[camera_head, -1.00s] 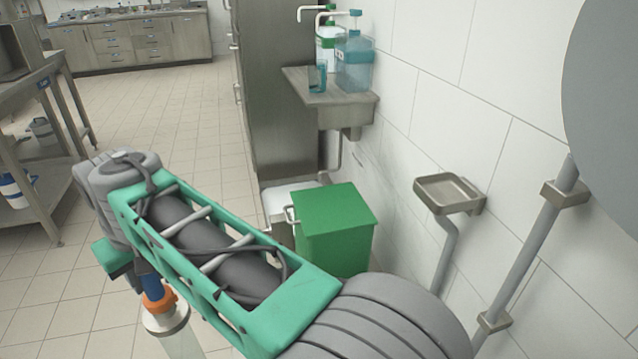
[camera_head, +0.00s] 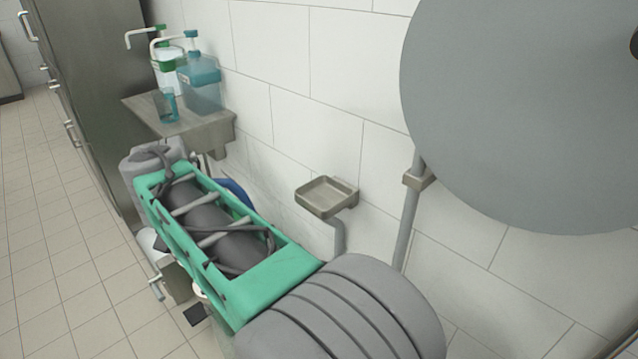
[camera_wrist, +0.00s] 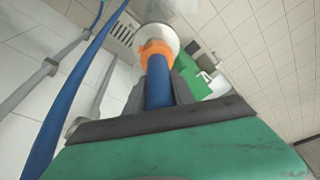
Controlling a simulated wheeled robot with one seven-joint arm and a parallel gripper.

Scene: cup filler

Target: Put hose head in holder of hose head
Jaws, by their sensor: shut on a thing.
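The hose head (camera_wrist: 158,52) shows in the wrist view with a blue handle, an orange collar and a pale round end. My gripper (camera_wrist: 160,92) is shut on its blue handle. In the head view my own arm hides the gripper and the hose head. A shallow metal wall tray (camera_head: 326,196) with a pipe below it is right of my arm's far end; it looks like the holder, but I cannot be sure. The hose head is apart from it, as far as I see.
A blue hose (camera_wrist: 72,100) runs down the left of the wrist view, and part shows behind my arm (camera_head: 237,190). A wall shelf (camera_head: 190,128) carries soap bottles (camera_head: 199,84). A large grey disc (camera_head: 510,110) fills the upper right.

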